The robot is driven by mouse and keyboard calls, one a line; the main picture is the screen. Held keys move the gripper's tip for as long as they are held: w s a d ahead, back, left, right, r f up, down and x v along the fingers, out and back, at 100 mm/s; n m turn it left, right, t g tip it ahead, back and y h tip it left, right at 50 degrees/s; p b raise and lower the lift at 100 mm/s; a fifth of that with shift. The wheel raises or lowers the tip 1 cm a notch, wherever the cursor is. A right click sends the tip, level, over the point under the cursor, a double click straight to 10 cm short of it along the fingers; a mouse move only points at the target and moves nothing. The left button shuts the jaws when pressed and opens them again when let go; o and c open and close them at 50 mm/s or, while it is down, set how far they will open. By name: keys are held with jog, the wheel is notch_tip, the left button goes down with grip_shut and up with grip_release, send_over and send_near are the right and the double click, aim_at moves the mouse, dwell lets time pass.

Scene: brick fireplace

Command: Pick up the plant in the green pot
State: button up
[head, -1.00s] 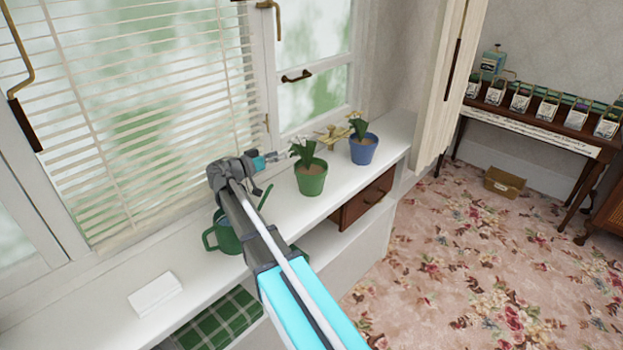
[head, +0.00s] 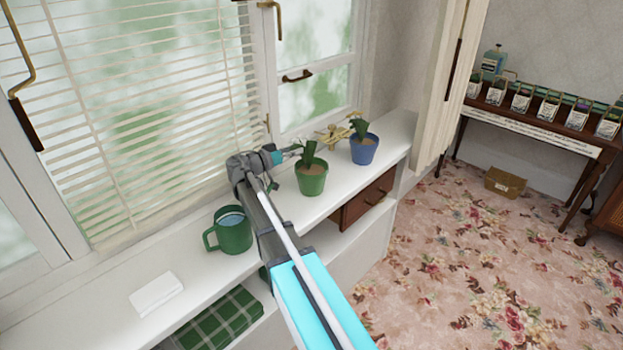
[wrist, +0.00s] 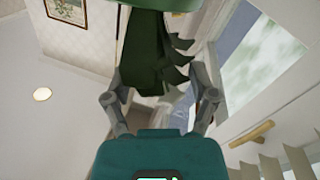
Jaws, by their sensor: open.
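The green pot (head: 312,181) with its leafy plant (head: 307,155) stands upright on the white window ledge. My gripper (head: 296,149) is at the left side of the plant, at leaf height above the pot. In the wrist view, the dark green leaves (wrist: 150,55) rise between the two open fingers of my gripper (wrist: 158,85). The green rim of the pot (wrist: 165,4) shows at the top edge of that view. I cannot tell whether a finger touches the leaves.
A blue pot (head: 363,151) with a plant stands to the right on the ledge (head: 395,140). A brass object (head: 334,136) lies behind. Window blinds (head: 150,110) run along the back.

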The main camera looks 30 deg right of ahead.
jog(key=shift+w+d, duration=0.15)
jog(key=shift+d, duration=0.75)
jog(key=shift+w+d, duration=0.1)
jog(key=shift+d, duration=0.75)
grip_shut()
